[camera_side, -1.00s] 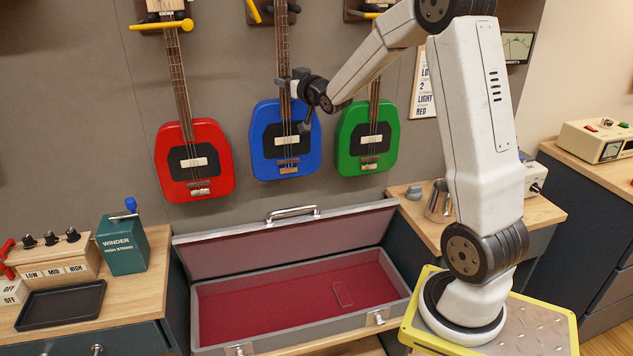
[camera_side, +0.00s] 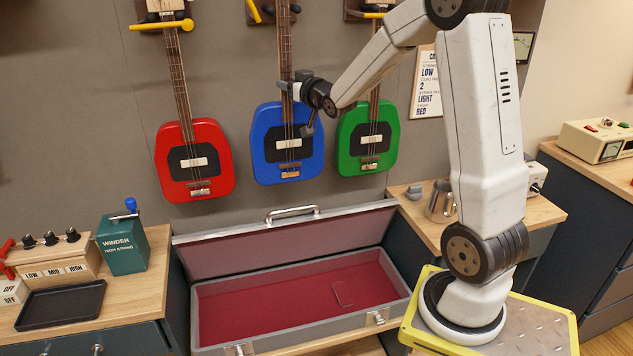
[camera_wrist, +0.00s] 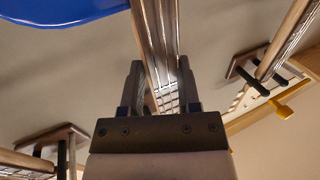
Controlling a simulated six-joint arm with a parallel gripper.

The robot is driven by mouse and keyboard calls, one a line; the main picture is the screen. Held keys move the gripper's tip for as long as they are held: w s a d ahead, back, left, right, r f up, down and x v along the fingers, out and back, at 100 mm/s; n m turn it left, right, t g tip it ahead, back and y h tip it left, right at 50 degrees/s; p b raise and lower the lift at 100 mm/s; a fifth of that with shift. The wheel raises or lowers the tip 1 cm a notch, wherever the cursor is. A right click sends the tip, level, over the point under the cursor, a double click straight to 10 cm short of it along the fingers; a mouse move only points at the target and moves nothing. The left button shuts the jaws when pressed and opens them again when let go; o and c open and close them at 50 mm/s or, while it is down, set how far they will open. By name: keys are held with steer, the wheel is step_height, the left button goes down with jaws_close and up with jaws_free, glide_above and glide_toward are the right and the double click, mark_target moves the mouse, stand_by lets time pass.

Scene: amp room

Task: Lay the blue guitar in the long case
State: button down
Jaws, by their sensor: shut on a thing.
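The blue guitar (camera_side: 262,160) hangs upright in front of the wall between the red and green guitars. My gripper (camera_side: 289,88) is shut on its neck just above the body. In the wrist view my gripper (camera_wrist: 160,88) has a finger on each side of the neck (camera_wrist: 155,40), with the edge of the blue body (camera_wrist: 65,10) at the top left. The long case (camera_side: 215,312) stands open below the guitars, lid raised at the back. Its red lining is bare except for a small outlined rectangle at the right. The top of the blue guitar's neck is out of view.
The red guitar (camera_side: 172,172) and the green guitar (camera_side: 350,140) hang close on either side. The left counter holds a teal winder box (camera_side: 122,245), a knob box and a black tray (camera_side: 60,306). A metal cup (camera_side: 438,205) stands on the right counter.

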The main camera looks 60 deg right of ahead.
steer(key=s+a, duration=1)
steer(key=shift+r, duration=0.25)
stand_by(2.0)
steer(key=shift+a, duration=0.1)
stand_by(0.3)
